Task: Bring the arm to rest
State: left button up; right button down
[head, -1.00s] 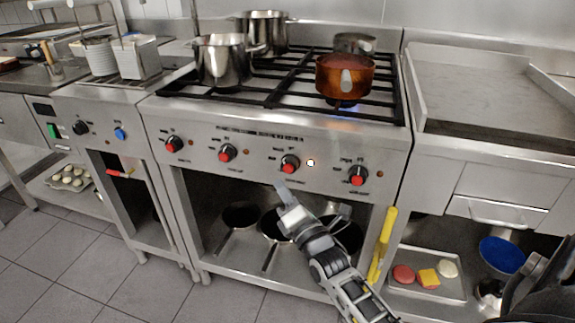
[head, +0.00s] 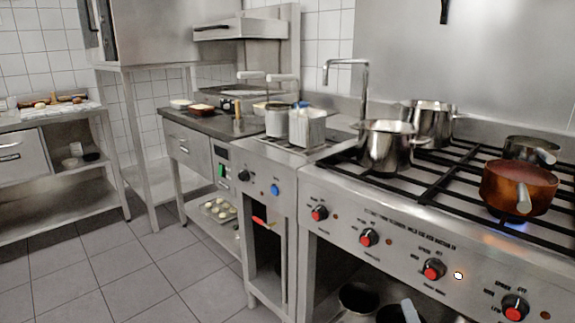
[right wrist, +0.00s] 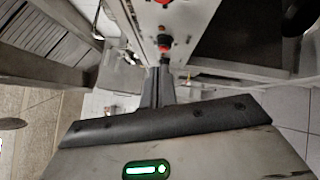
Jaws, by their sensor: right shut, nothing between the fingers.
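The rest of the right arm is out of the head view. My left gripper is not in view.
The stove front (head: 385,220) is close by. A copper pot (head: 519,188) sits over a blue flame (head: 507,222), and a small indicator light (head: 458,275) glows. Steel pots (head: 387,146) stand on the grates. Tiled floor (head: 120,270) is free at left.

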jog(key=s+a+f+m+g+y+p, duration=0.2)
jog(key=s+a+m+g, duration=0.2)
jog(key=s+m, duration=0.5)
jog(key=s+a+f+m+g+y+p, duration=0.2)
jog(key=s+a+m+g, duration=0.2)
jog(key=s+a+m, duration=0.4)
jog(key=shift+s+a+f+m+g, duration=0.25)
jog(key=shift+s+a+m+g, duration=0.15)
jog(key=shift+m, duration=0.6)
jog(key=shift+d, duration=0.1)
